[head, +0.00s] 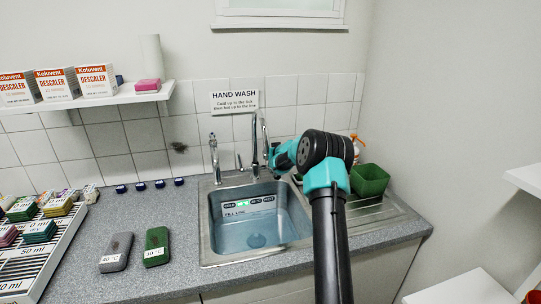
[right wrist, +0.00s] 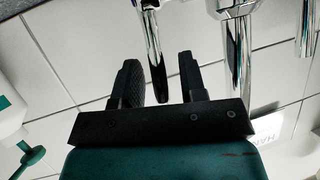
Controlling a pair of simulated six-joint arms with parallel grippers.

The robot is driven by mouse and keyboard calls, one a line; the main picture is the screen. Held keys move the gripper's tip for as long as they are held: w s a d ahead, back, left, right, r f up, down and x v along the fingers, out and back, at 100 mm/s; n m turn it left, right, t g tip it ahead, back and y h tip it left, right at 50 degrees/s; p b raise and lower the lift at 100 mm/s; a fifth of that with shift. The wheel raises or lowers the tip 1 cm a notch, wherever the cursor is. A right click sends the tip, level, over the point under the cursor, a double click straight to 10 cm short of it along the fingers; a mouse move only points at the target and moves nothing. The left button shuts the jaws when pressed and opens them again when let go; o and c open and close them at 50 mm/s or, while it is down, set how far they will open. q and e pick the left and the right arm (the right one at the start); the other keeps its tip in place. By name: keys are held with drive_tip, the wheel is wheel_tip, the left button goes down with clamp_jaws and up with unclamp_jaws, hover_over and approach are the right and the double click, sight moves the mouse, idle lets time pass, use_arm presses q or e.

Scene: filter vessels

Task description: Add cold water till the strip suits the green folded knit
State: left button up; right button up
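The green folded knit (head: 156,247), tagged 30 °C, lies on the counter left of the sink. The strip (head: 249,203) is on the sink's inner back wall, with one segment lit green; its figures are too small to read surely. Below it is a fill line mark. Bluish water (head: 255,232) stands in the basin (head: 206,241). My right gripper (head: 269,153) is at the right-hand tap. In the right wrist view my open fingers (right wrist: 160,82) stand either side of a chrome-and-black tap lever (right wrist: 151,50), with gaps visible. My left gripper is out of view.
A grey folded knit (head: 116,252) lies beside the green one. Another tap (head: 214,158) and a tall spout (head: 255,140) stand behind the basin. A green tub (head: 369,180) sits on the drainer. A rack of packets (head: 40,255) is at far left.

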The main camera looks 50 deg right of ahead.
drive_tip(key=v, duration=1.7)
drive_tip(key=shift+s, duration=0.2)
drive_tip(key=shift+a+r, duration=0.1)
drive_tip(key=x, duration=1.3)
drive_tip(key=shift+w, duration=0.15)
